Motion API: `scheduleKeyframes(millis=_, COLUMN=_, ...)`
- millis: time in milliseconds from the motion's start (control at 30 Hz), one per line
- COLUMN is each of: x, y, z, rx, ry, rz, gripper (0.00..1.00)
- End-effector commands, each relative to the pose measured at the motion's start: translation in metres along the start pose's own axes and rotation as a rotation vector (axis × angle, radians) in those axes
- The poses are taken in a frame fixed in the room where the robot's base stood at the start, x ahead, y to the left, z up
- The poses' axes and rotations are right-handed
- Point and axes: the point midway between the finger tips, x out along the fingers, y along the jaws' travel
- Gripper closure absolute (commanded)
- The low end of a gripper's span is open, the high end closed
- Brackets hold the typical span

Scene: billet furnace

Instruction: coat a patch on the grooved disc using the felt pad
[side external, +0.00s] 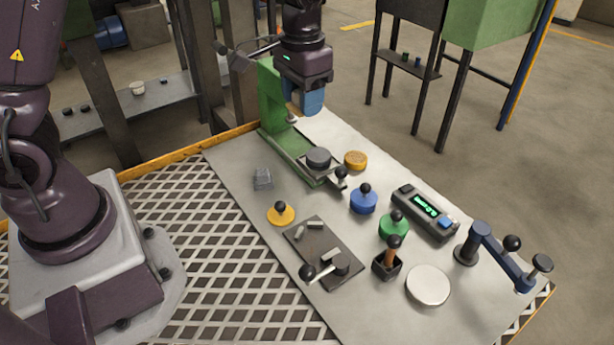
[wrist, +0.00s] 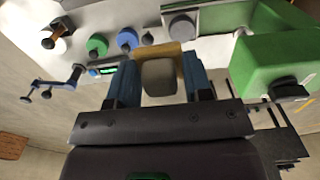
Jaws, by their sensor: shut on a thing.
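My gripper (side external: 308,112) hangs above the far end of the steel table, close to the green press. In the wrist view its blue fingers (wrist: 159,84) are shut on a pale grey block with a tan part behind it, which looks like the felt pad (wrist: 159,78). In the side view most of the pad is hidden by the fingers. A golden disc (side external: 355,160) with a patterned top, apparently the grooved disc, lies flat beside the press base, below and right of my gripper and apart from it. The grooves are too small to make out clearly.
The green press (side external: 272,105) stands close on the left, with a dark grey disc (side external: 318,157) on its base. Blue (side external: 363,202), green (side external: 393,227) and yellow (side external: 281,215) knobbed pieces, a display box (side external: 425,213) and a jointed blue arm (side external: 497,252) occupy the table.

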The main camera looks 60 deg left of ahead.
Motion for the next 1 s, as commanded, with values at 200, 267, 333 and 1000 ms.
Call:
scheduleKeyframes(millis=200, x=-0.005, y=-0.007, z=0.002, rx=-0.022, ry=-0.006, rz=0.0, gripper=0.73)
scheduleKeyframes(millis=267, x=0.012, y=-0.014, z=-0.002, rx=-0.035, ry=-0.01, rz=0.0, gripper=0.73)
scheduleKeyframes(millis=333, x=0.033, y=-0.023, z=-0.009, rx=-0.044, ry=-0.009, rz=0.0, gripper=0.73)
scheduleKeyframes(millis=1000, x=0.097, y=-0.034, z=-0.044, rx=0.001, ry=-0.003, rz=0.0, gripper=0.73)
